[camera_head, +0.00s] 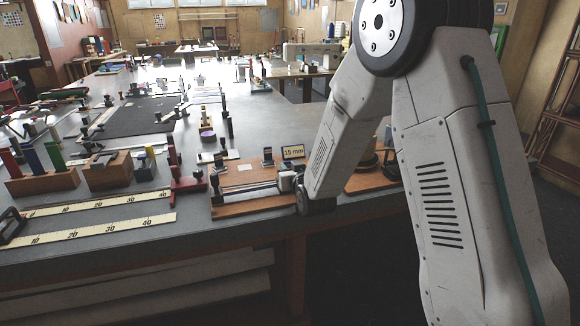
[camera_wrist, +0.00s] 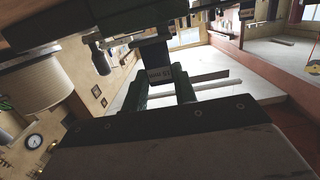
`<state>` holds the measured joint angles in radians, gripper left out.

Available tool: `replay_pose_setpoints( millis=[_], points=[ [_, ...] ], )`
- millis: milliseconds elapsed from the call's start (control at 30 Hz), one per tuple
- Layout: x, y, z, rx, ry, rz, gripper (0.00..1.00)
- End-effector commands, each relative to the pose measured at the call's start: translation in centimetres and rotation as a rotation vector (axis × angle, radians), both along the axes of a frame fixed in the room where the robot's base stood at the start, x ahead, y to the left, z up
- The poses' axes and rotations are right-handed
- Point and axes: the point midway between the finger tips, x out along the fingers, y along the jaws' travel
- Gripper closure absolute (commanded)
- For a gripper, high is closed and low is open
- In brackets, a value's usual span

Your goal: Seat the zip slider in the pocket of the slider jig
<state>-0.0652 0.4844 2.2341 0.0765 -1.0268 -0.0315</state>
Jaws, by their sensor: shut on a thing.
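My gripper (camera_head: 286,181) is low over the right part of a wooden board with metal rails (camera_head: 245,197), near the table's front edge. In the wrist view, the two dark fingers of my gripper (camera_wrist: 164,88) reach forward from its body. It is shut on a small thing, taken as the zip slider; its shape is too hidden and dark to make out. A small "15 mm" sign (camera_head: 293,152) stands behind the board, and shows upside down in the wrist view (camera_wrist: 159,75). I cannot make out the pocket of the slider jig, or whether anything touches it.
A red clamp-like stand (camera_head: 188,184) is left of the board. Yellow rulers (camera_head: 95,203) lie farther left, by wooden blocks with coloured pieces (camera_head: 42,180). A purple roll (camera_head: 207,136) and dark upright posts stand behind. Another wooden board (camera_head: 370,181) is partly behind my arm.

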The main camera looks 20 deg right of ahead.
Motion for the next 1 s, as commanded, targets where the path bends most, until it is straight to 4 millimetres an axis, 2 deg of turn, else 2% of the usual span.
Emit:
replay_pose_setpoints(
  millis=[367,400,467,767,867,1000],
  points=[
    [0.0,0.0,-1.0,0.0,0.0,0.0,1.0],
    [0.0,0.0,-0.9,0.0,-0.001,0.0,0.64],
    [0.0,0.0,-0.9,0.0,-0.001,0.0,0.48],
    [-0.1,0.0,-0.9,0.0,0.0,0.0,0.47],
    [-1.0,0.0,-0.8,0.0,0.001,0.0,0.47],
    [-3.3,0.0,-0.5,0.0,0.0,0.001,0.47]
  ],
)
